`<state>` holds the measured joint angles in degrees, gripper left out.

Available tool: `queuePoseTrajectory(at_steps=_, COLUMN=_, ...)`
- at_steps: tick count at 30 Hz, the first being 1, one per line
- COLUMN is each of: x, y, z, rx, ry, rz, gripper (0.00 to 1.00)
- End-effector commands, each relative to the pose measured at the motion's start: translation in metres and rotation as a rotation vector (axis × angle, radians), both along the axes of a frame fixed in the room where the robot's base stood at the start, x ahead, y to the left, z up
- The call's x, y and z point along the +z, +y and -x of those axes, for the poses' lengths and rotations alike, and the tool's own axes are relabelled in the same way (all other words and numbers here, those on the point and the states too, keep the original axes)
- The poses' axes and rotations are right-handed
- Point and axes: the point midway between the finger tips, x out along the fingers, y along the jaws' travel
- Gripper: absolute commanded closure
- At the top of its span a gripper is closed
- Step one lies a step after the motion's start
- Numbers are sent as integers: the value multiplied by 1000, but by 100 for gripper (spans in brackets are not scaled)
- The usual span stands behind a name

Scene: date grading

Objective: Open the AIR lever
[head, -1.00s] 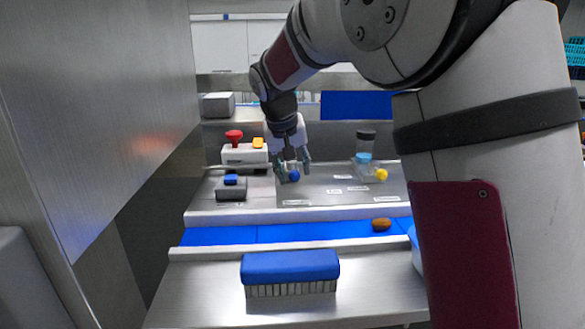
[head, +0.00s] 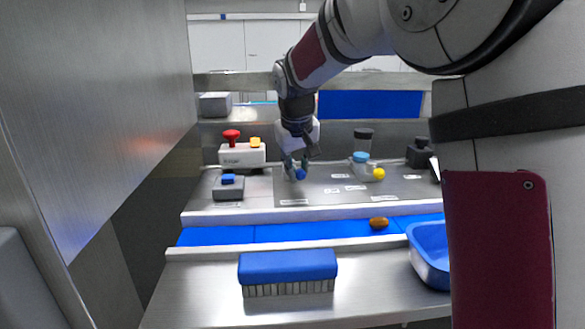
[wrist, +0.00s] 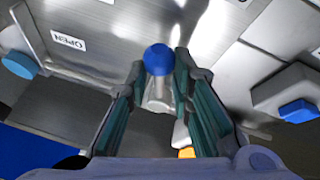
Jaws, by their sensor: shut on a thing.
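A lever with a round blue knob (head: 300,174) stands on the grey panel (head: 325,198). My gripper (head: 295,165) points down at it, its fingers shut on this lever. In the wrist view the blue knob (wrist: 158,60) shows at the fingertips, with a pale stem between the green-padded fingers (wrist: 155,85). An OPEN label (wrist: 68,40) lies on the panel beside it. A second lever with a yellow knob (head: 379,174) stands further right. The panel labels are too small to read in the head view, so I cannot read the AIR name.
A box with a red button (head: 231,136) and a grey box with a blue button (head: 228,188) stand left of the gripper. In front are a blue belt (head: 285,235) with a date (head: 379,223), a brush (head: 288,272) and a blue bin (head: 428,262).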

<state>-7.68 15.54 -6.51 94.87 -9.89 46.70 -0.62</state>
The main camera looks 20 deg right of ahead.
Motion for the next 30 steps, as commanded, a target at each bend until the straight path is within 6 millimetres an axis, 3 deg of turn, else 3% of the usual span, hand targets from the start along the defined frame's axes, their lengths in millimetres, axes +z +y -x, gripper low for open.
queuePoseTrajectory(at_steps=13, x=1, y=-29, z=-7, rx=414, ry=-4, rz=-2, gripper=100)
queuePoseTrajectory(at_steps=30, x=1, y=-53, z=-30, rx=952, ry=-4, rz=0, gripper=100)
